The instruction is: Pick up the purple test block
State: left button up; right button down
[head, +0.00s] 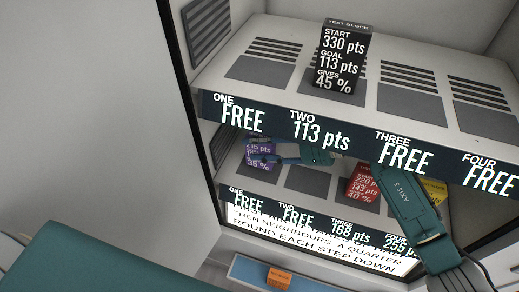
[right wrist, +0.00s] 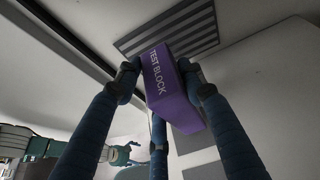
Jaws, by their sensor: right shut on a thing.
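The purple test block (head: 260,157) is at the left end of the lower shelf in the head view, partly hidden behind gripper fingers. My right gripper (head: 262,150) reaches in from the right and is shut on it. In the right wrist view the purple block (right wrist: 172,85) shows the words "TEST BLOCK", and the blue fingers of my right gripper (right wrist: 160,85) press on its sides. I cannot tell whether the block touches the shelf. My left gripper is not in view.
A black test block (head: 343,62) stands on the upper shelf (head: 290,28). A red block (head: 364,183) and a yellow block (head: 434,192) are on the lower shelf, near my right arm. An orange block (head: 278,277) sits on a blue-edged surface below. The upper shelf's label edge overhangs the lower shelf.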

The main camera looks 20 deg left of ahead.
jog(key=s+d+b, duration=0.1)
jog(key=s+d, duration=0.2)
jog(key=s, duration=0.5)
jog(key=s+d+b, duration=0.1)
jog(key=s+d, duration=0.2)
jog(key=s, duration=0.6)
jog(key=shift+d+b, duration=0.15)
jog(key=shift+b, duration=0.25)
